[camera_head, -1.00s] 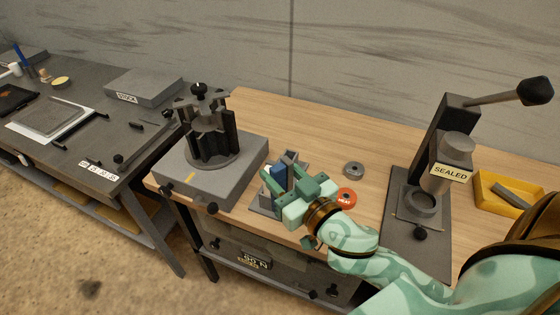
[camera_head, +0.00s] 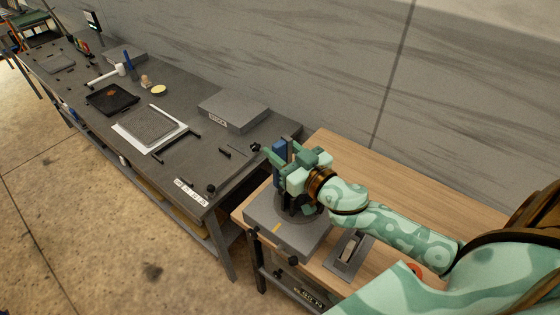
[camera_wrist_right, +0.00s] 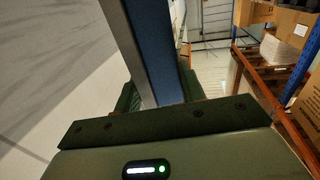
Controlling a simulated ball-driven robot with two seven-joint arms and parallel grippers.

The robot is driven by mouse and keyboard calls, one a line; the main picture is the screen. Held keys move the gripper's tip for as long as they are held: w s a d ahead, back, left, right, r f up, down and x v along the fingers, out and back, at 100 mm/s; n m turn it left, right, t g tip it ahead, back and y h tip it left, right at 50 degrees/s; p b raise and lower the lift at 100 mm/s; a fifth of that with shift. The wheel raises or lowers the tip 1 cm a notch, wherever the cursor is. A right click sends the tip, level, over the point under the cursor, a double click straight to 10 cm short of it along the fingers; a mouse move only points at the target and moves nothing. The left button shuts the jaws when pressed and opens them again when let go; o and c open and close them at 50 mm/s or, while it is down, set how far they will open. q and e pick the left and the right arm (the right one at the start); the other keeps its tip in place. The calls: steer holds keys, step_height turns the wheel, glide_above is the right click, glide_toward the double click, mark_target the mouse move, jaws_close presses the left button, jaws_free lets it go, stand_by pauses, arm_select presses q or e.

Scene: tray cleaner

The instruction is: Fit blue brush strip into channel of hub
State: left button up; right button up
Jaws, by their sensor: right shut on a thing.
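My right gripper (camera_head: 287,158) is shut on the blue brush strip (camera_head: 280,150) and holds it upright above the hub. In the right wrist view the strip (camera_wrist_right: 155,45) stands between the fingers, with a blue face and a pale grey edge. The dark hub (camera_head: 286,207) stands on a grey block (camera_head: 268,227) at the left end of the wooden bench. My gripper and hand cover most of the hub, so its channels and the strip's lower end are hidden. My left gripper is not in view.
A grey holder (camera_head: 349,254) with a slot stands on the wooden bench, right of the block. A dark bench (camera_head: 218,150) at the left carries a grey slab (camera_head: 234,112) and a tray on white paper (camera_head: 150,126). The wooden bench behind my arm (camera_head: 400,180) is clear.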

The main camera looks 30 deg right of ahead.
arm_select(q)
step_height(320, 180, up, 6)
steer(key=p, duration=0.4)
arm_select(e)
steer(key=shift+w+d+f+n+g+y, duration=0.15)
steer(key=shift+w+d+f+n+y, duration=0.25)
steer(key=shift+d+f+y, duration=0.2)
steer(key=shift+w+d+f+n+g+y, duration=0.2)
steer(key=shift+w+d+f+n+y, duration=0.2)
steer(key=shift+f+y, duration=0.25)
steer(key=shift+w+d+f+n+g+y, duration=0.15)
steer(key=shift+w+d+f+n+y, duration=0.2)
steer(key=shift+d+f+y, duration=0.25)
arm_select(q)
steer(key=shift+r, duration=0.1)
arm_select(e)
steer(key=shift+s, duration=0.1)
arm_select(q)
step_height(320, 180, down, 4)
steer(key=b, duration=0.3)
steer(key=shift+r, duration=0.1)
arm_select(e)
step_height(320, 180, down, 6)
steer(key=shift+r, duration=0.1)
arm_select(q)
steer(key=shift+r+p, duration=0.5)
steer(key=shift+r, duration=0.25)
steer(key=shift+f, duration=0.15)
